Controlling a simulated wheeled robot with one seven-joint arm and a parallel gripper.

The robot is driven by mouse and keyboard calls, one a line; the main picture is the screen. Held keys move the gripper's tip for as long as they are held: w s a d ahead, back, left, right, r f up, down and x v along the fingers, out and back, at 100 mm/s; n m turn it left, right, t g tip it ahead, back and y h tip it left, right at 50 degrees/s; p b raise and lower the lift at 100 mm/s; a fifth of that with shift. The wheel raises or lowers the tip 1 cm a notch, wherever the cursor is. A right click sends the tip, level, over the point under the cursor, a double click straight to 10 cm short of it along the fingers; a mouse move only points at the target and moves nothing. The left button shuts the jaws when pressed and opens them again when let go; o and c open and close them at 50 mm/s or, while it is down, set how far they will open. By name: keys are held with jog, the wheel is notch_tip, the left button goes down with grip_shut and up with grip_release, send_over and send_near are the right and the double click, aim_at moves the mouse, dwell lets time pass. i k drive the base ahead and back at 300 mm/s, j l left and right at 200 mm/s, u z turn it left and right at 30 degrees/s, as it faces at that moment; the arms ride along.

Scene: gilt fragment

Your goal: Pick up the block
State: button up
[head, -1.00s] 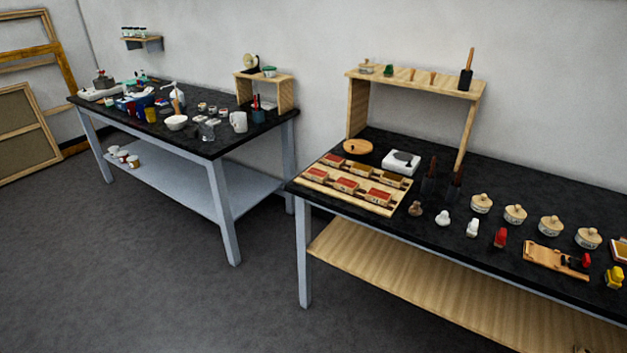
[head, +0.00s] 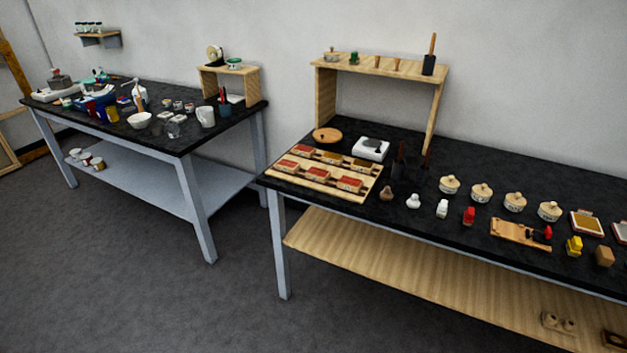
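A small tan block (head: 605,256) stands near the front edge of the dark-topped table on the right, close to the right border of the head view. I cannot tell for certain that it is the block the task names. To its left are a small yellow piece (head: 574,246), a red piece (head: 469,215) and a white piece (head: 442,208), also near the front edge. Nothing touches the tan block that I can see. My gripper is not in view.
The right table (head: 510,180) also holds several lidded jars, a wooden board (head: 520,233), a wooden tray of red and yellow boxes (head: 312,188) and a wooden shelf (head: 380,66). A cluttered second table (head: 190,145) stands left. The grey floor (head: 140,290) in front is clear.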

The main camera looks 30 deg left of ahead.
aim_at(285, 166)
jog(key=i+l+z, duration=0.25)
jog(key=i+l, duration=0.2)
jog(key=i+l+z, duration=0.25)
jog(key=i, duration=0.4)
jog(key=l+u, duration=0.1)
jog(key=u, duration=2.35)
